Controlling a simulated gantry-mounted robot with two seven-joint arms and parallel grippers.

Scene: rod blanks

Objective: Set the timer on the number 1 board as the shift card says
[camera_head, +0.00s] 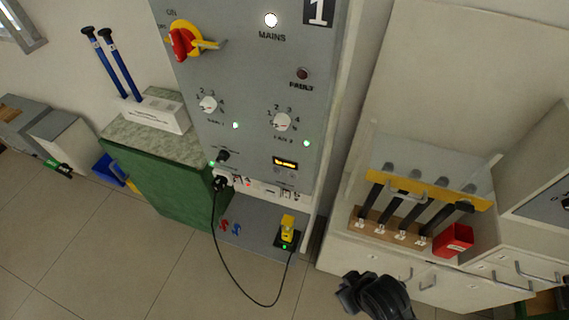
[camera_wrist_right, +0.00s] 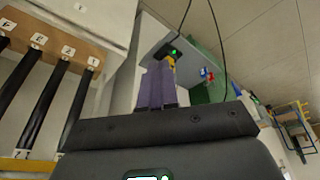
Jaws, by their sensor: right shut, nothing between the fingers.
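The grey number 1 board (camera_head: 250,60) stands upright at top centre in the head view. A small lit amber display (camera_head: 285,162) is low on its right side, with small round controls under it; its text is too small to read. No shift card can be made out. My right gripper (camera_head: 358,290) is at the bottom of the head view, below and right of the board and well apart from it. In the right wrist view its fingers (camera_wrist_right: 157,86) are together with nothing between them. My left gripper is not in view.
The board carries a red and yellow switch (camera_head: 184,42), two dials (camera_head: 208,104) and lamps. A yellow device (camera_head: 288,228) on a black cable (camera_head: 226,260) sits on the shelf below. Black rods (camera_head: 395,213) stand in a rack at right, beside a red block (camera_head: 453,240).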

